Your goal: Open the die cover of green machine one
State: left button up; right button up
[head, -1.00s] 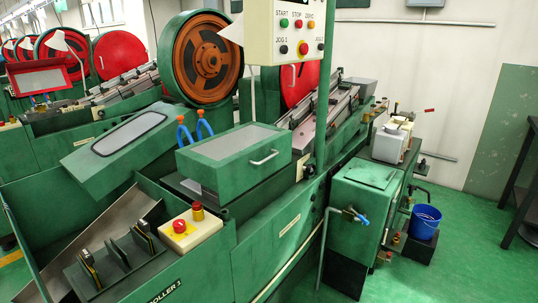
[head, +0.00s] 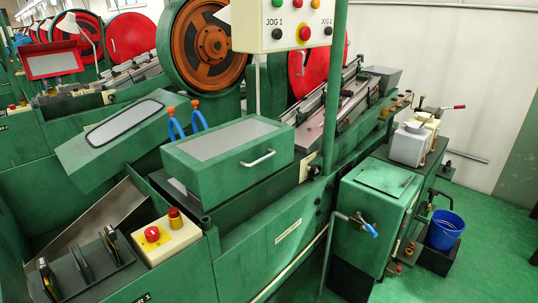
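The nearest green machine fills the middle of the head view. A green box-shaped cover (head: 226,158) with a grey top panel and a white bar handle (head: 258,159) on its front face sits closed on the machine bed. To its left is a tilted green cover with a dark-framed window (head: 124,123). I cannot tell from a label which of these is the die cover. Neither of my grippers is in view.
A control panel (head: 288,22) hangs on a green post in front of the machine. A green cabinet (head: 372,217) with a protruding blue-handled tap and a blue bucket (head: 445,230) stand at the right. Green floor is free at the far right.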

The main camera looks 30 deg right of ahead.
aim_at(236, 155)
jog(key=i+l, duration=0.1)
jog(key=l, duration=0.3)
jog(key=i+l, duration=0.1)
jog(key=l, duration=0.65)
jog(key=i+l, duration=0.15)
jog(key=l, duration=0.25)
